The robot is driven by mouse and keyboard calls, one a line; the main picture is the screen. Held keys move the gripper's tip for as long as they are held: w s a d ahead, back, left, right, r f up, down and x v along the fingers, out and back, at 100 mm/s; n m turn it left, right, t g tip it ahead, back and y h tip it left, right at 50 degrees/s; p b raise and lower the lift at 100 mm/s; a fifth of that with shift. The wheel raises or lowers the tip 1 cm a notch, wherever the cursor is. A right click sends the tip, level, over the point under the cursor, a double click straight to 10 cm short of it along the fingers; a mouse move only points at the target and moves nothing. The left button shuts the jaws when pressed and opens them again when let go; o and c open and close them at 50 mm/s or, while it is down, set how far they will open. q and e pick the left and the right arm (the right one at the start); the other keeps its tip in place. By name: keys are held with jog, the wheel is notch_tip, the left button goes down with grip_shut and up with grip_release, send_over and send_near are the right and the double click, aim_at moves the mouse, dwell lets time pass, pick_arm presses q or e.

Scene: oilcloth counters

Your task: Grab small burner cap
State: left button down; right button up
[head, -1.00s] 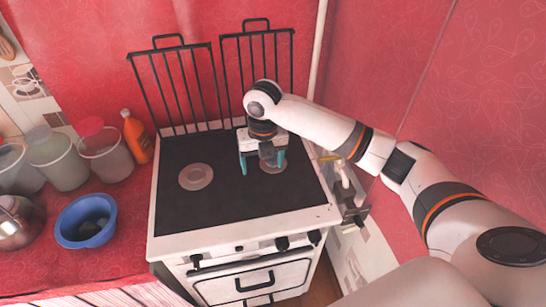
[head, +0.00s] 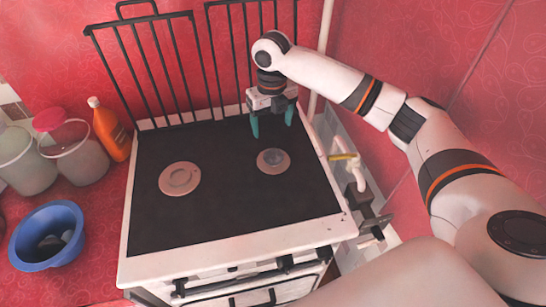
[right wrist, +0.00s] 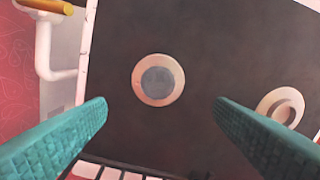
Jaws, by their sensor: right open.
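The small burner cap (head: 272,158) is a grey disc in the pale ring of the right burner on the black stove top; it also shows near the middle of the right wrist view (right wrist: 158,81). My right gripper (head: 272,122) is open and empty, with its teal fingers pointing down behind the burner in the head view. In the right wrist view its fingers (right wrist: 160,108) stand wide apart, one on each side of the cap, not touching it. My left gripper is not in view.
A larger pale burner (head: 180,179) lies left on the stove (head: 235,215). Black racks (head: 160,65) stand behind. A yellow-handled pipe valve (head: 344,156) is at the right edge. A blue bowl (head: 47,262) with grey pieces, an orange bottle (head: 108,130) and containers stand left.

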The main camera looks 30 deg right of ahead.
jog(key=p, duration=0.1)
send_over(274, 156)
jog(key=f, duration=0.5)
jog(key=shift+a, duration=0.3)
jog(key=shift+d+f, duration=0.1)
jog(key=shift+f, duration=0.65)
notch_tip(274, 156, down, 4)
jog(key=shift+d+f+p, duration=0.15)
jog(key=shift+p, duration=0.75)
jog(key=shift+f, duration=0.4)
jog(key=shift+c, duration=0.3)
jog(key=c, duration=1)
